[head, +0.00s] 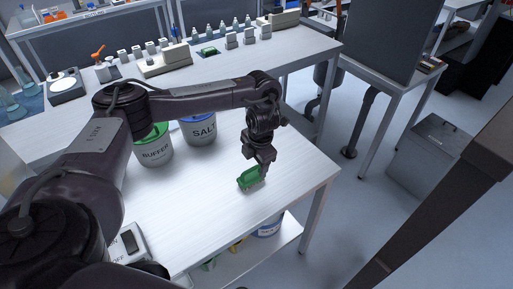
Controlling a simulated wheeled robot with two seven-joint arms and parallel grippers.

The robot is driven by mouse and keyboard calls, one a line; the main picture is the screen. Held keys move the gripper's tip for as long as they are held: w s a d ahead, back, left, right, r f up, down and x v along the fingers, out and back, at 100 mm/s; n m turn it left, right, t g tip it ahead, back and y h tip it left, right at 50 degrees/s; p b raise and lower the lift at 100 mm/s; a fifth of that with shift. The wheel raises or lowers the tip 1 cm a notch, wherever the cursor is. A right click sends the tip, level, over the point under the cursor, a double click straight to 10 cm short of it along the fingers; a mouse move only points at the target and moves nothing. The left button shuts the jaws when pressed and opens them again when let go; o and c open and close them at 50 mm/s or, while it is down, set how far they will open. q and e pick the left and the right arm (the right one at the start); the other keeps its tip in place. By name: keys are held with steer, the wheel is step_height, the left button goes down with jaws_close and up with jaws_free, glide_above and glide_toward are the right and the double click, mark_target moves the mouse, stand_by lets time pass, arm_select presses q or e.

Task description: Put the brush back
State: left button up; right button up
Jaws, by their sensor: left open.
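The green brush (250,177) lies on the white table (212,222), towards its right end. My left gripper (256,168) is open and right above the brush, pointing down. The gripper hides part of the brush, and I cannot tell whether the fingers touch it. My right gripper is not in view.
A tub marked BUFFER (154,148) and a tub marked SALT (199,130) stand behind my left forearm. A blue-rimmed tub (267,227) stands on the lower shelf.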

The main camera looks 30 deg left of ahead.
arm_select(q)
steer(key=r, duration=0.2)
steer(key=r+p, duration=0.1)
steer(key=r, duration=0.1)
steer(key=shift+s+d+r, duration=0.1)
steer(key=shift+s+d, duration=0.1)
steer(key=shift+d, duration=0.15)
